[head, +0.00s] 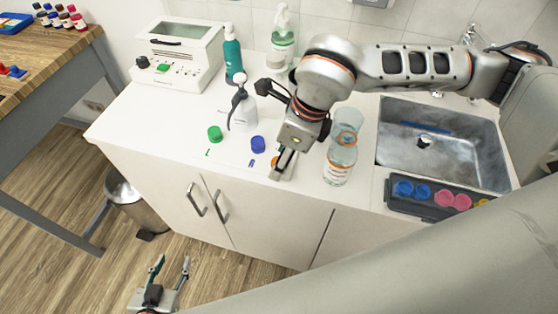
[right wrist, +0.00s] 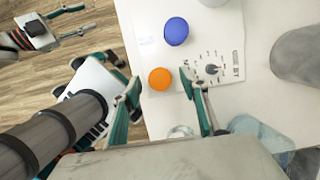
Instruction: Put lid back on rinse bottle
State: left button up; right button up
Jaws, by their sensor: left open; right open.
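In the head view that gripper (head: 284,161) points down at the counter and hides most of the lid. Whether the fingers touch it I cannot tell. A clear bottle with an orange-printed label (head: 338,168) stands upright to the right of the gripper; no lid shows on it. My left gripper (head: 171,266) is open and empty, low over the floor.
A dial device (right wrist: 215,68) lies beside the right gripper. Another clear vessel (head: 349,121) stands behind the labelled bottle. A grey-nozzled bottle (head: 243,112) stands behind the lids. The sink (head: 440,150) and a dark tray of coloured caps (head: 410,205) are at right.

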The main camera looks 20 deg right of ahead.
jog(key=c, duration=0.7)
jog(key=shift+c, duration=0.2)
jog(key=shift+r, duration=0.1)
notch_tip(320, 180, up, 20)
dwell(0.3)
